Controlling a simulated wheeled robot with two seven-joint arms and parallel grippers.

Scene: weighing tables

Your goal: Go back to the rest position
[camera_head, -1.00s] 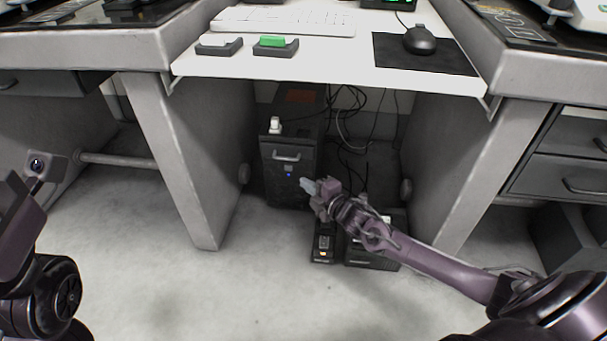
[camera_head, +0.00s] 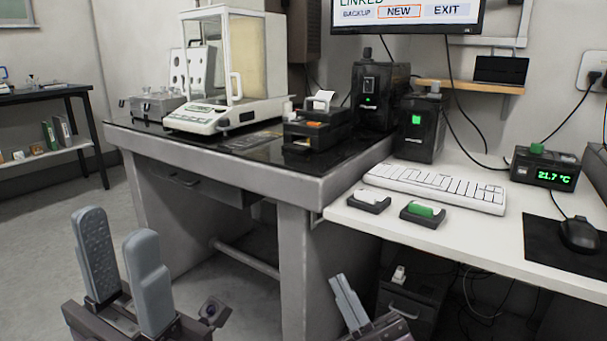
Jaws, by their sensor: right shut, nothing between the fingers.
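My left gripper (camera_head: 117,230) is at the lower left, its two grey fingers pointing up with a gap between them. It is open and empty, in front of the balance table (camera_head: 240,165). My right gripper (camera_head: 341,284) is at the bottom middle, its fingers together and empty. It shows in front of the space under the white desk (camera_head: 455,240). Both arms are mostly below the picture edge.
The balance (camera_head: 199,118) with its glass case stands on the left table beside a printer (camera_head: 315,132). The desk holds a keyboard (camera_head: 435,187), two small switches and a mouse (camera_head: 579,235). A dark computer box (camera_head: 410,300) stands under it. Open floor lies at left.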

